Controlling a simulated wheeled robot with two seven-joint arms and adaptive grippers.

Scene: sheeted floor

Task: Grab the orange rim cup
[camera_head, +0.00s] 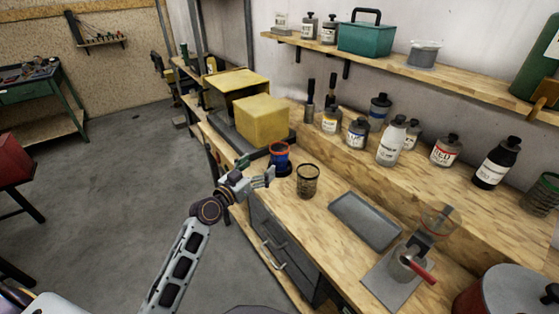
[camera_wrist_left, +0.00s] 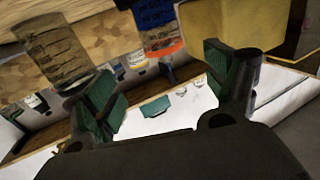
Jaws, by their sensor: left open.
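The orange rim cup (camera_head: 280,155) is a dark blue cup with an orange-red band at its rim. It stands upright near the front edge of the wooden bench. My left gripper (camera_head: 257,168) is open beside the cup, just to its left and front. In the left wrist view, which is tilted over, the cup (camera_wrist_left: 158,28) shows beyond and between the two open green-padded fingers (camera_wrist_left: 168,85), with nothing held. Any contact with the cup cannot be told. My right gripper is not in view.
A dark mesh cup (camera_head: 308,183) stands close to the right of the orange rim cup. A yellow box (camera_head: 262,120) sits behind it on a dark tray. Several bottles line the raised ledge. A grey tray (camera_head: 365,221) lies to the right. Drawers (camera_head: 283,252) are below the bench.

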